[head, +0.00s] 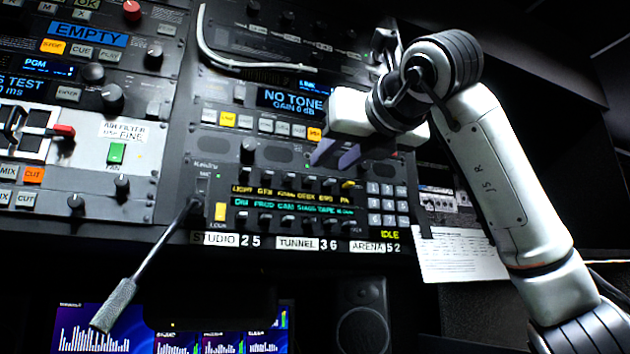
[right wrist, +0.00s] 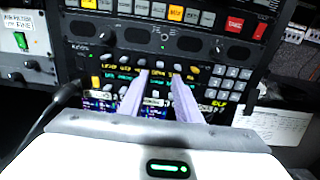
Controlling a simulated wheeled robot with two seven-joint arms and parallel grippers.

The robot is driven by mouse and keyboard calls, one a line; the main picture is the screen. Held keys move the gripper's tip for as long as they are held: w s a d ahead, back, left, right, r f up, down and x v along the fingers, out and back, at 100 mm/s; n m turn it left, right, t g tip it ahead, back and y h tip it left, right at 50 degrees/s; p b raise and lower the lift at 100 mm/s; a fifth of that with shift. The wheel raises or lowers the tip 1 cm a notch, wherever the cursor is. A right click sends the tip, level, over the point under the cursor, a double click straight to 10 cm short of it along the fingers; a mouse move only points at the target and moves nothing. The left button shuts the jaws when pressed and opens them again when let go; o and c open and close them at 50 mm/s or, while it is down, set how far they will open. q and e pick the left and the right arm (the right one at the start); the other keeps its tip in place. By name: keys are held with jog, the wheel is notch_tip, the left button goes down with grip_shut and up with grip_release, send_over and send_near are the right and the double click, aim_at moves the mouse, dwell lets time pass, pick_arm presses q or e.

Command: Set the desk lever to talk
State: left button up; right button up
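The intercom panel (head: 216,208) has two rows of small levers with lit labels. The upper row's fourth label appears to read DESK, and the desk lever (head: 303,182) is a small pale-tipped key above it. In the right wrist view the desk lever (right wrist: 160,64) appears between the fingertips; its exact position is too small to tell. My right gripper (head: 335,153) is in front of the panel, above the upper row's right part in the head view. In the right wrist view its two fingers (right wrist: 158,76) are apart with nothing between them. Contact cannot be told. My left gripper is not in view.
A gooseneck microphone (head: 150,262) sticks out at the panel's left. A yellow-tipped lever (head: 348,184) ends the upper row at right, beside a keypad (head: 388,204). Neighbouring levers stand close on both sides. Monitors (head: 90,325) and a speaker (head: 362,318) are below.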

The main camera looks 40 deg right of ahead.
aim_at(308, 182)
jog(key=p+x, duration=0.2)
jog(key=x, duration=0.6)
jog(key=shift+w, duration=0.25)
